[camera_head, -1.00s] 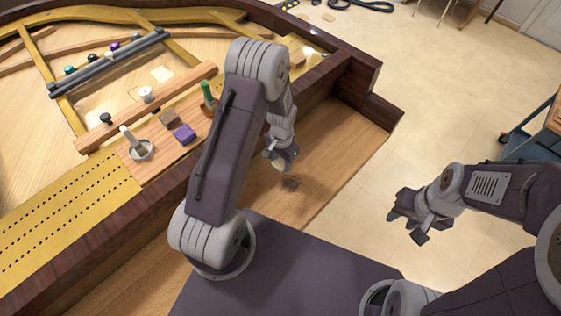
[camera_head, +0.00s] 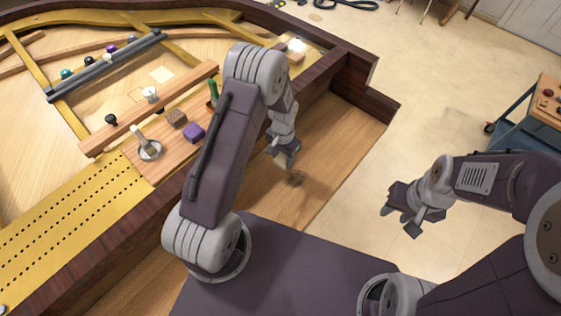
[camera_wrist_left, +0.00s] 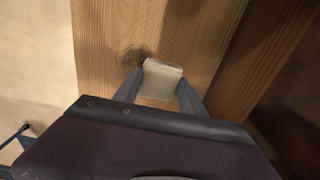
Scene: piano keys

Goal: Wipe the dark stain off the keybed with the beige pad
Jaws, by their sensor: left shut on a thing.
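The beige pad (camera_wrist_left: 161,80) is held between the fingers of my left gripper (camera_wrist_left: 160,88), which is shut on it. The pad also shows at the fingertips in the head view (camera_head: 281,160), partly covered by the gripper. The dark stain (camera_head: 296,179) is a small blurry patch on the wooden keybed (camera_head: 335,150), just in front of the pad. In the left wrist view the stain (camera_wrist_left: 134,57) lies beyond the pad's upper left corner. I cannot tell whether the pad touches the wood. My right gripper (camera_head: 399,218) is open and empty over the floor, right of the keybed.
Dark wooden case walls (camera_head: 352,68) bound the keybed's far end. A blue cart (camera_head: 525,128) stands at right.

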